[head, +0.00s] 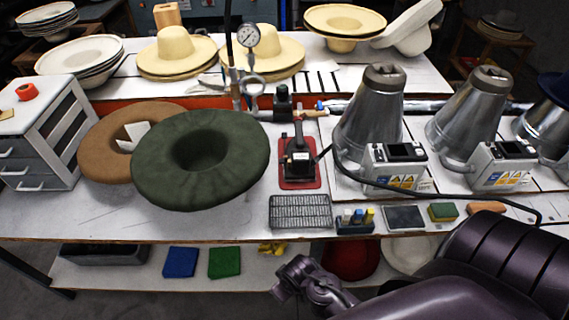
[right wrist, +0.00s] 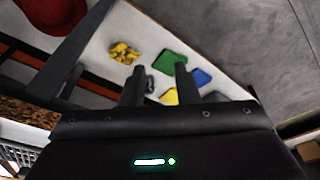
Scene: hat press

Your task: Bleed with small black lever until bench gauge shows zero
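The bench gauge (head: 248,35) is a small round white dial on a thin upright pipe behind the green hat. Its needle is too small to read. A black valve fitting (head: 283,98) stands to the right of the pipe, with a tan handle (head: 312,113) and a small blue part beside it. I cannot pick out the small black lever for certain. My right gripper (head: 287,283) is low at the bench's front, well below and in front of the gauge. In the right wrist view its two fingers (right wrist: 160,82) are apart with nothing between them. My left gripper is out of view.
A green hat (head: 228,153) and a brown hat (head: 95,155) lie on the left of the bench. A black device on a red base (head: 297,170) and metal cones (head: 370,120) stand to the right. Cloths (head: 225,262) lie on the lower shelf.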

